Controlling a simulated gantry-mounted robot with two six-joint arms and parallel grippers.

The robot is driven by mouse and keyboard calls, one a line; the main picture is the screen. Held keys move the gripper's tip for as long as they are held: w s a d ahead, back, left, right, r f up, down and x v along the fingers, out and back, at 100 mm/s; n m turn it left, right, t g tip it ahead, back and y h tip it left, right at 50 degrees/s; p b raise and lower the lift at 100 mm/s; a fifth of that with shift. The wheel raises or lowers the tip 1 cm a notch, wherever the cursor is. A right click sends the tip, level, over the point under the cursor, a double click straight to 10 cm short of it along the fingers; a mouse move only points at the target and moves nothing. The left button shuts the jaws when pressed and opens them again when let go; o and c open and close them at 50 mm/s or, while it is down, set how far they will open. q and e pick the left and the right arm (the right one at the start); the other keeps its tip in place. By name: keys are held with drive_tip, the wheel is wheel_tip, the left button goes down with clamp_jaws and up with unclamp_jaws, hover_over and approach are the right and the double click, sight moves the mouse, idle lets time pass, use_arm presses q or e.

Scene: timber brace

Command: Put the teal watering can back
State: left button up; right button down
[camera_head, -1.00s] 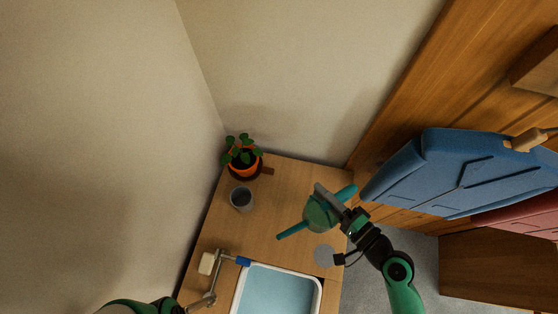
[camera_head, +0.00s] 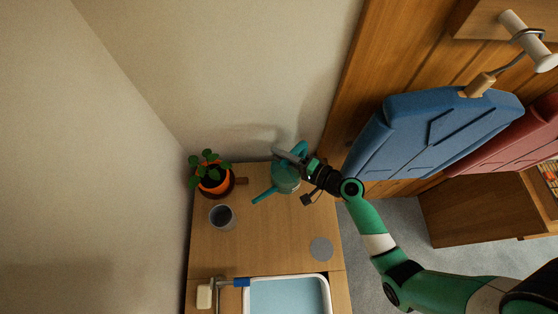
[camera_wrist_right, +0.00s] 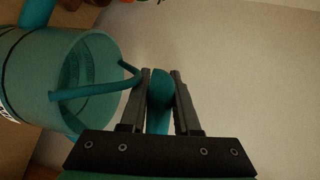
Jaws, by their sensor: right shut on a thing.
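The teal watering can (camera_head: 285,177) is at the back right of the wooden counter in the head view, its spout pointing to the lower left. My right gripper (camera_head: 297,158) is at the can's upper side, shut on its handle. In the right wrist view the can's open body (camera_wrist_right: 75,80) fills the left side, and the fingers (camera_wrist_right: 158,90) close around the teal handle. I cannot tell whether the can touches the counter. My left gripper is not in view.
A potted plant (camera_head: 213,180) in an orange pot stands at the back left, with a grey cup (camera_head: 222,217) in front of it. A grey disc (camera_head: 321,249) lies near the blue-filled basin (camera_head: 290,296). The counter's middle is clear.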

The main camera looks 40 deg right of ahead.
drive_tip(key=f, duration=0.1)
drive_tip(key=w+f+b, duration=0.1)
drive_tip(key=f, duration=0.1)
drive_tip(key=f+b, duration=0.1)
drive_tip(key=shift+w+d+f, duration=0.15)
drive_tip(key=shift+d+f, duration=0.15)
drive_tip(key=shift+f, duration=0.2)
drive_tip(key=c, duration=0.6)
unclamp_jaws()
drive_tip(key=shift+c, duration=0.2)
